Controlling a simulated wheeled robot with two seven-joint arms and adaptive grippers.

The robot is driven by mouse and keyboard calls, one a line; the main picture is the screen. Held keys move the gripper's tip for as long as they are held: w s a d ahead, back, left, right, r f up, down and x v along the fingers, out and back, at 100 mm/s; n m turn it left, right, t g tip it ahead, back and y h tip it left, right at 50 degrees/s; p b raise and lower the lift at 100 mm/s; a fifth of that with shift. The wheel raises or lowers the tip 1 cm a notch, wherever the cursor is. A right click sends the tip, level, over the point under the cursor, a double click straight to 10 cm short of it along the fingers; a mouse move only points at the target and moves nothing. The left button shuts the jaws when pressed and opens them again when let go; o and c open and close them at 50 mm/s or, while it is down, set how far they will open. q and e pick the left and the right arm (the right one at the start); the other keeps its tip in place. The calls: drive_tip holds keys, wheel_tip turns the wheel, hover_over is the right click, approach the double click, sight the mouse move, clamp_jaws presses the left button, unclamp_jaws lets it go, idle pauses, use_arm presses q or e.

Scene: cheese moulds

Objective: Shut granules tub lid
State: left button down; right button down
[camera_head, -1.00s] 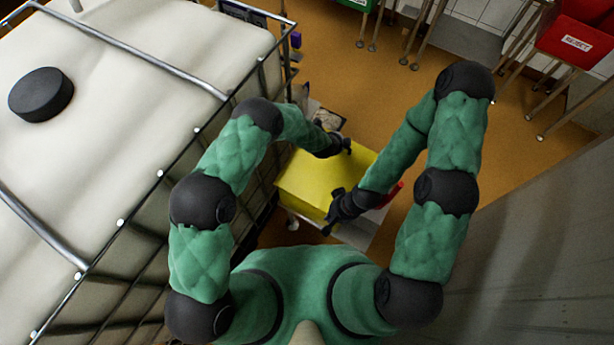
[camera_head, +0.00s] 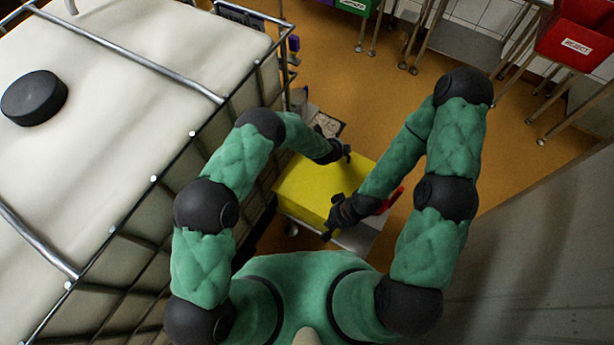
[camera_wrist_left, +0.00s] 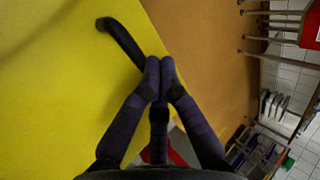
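The yellow tub (camera_head: 312,186) stands low in front of me in the head view, with a flat yellow top. I cannot tell whether its lid is fully down. The yellow surface fills the left of the left wrist view (camera_wrist_left: 60,90). A dark curved bar (camera_wrist_left: 120,42) lies across its edge and meets my left fingertips. My left gripper (camera_wrist_left: 159,68) has its fingertips close together; whether they pinch the bar is unclear.
A large white caged tank (camera_head: 120,120) with a black cap (camera_head: 34,98) stands close on the left. A red bin marked REJECT (camera_head: 577,46) is on a stand at the upper right. A grey wall (camera_head: 540,270) is on the right. Open orange floor (camera_head: 400,90) lies beyond the tub.

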use_arm(q)
drive_tip(key=v, duration=1.2)
drive_tip(key=shift+d+f, duration=0.1)
drive_tip(key=shift+x, duration=5.95)
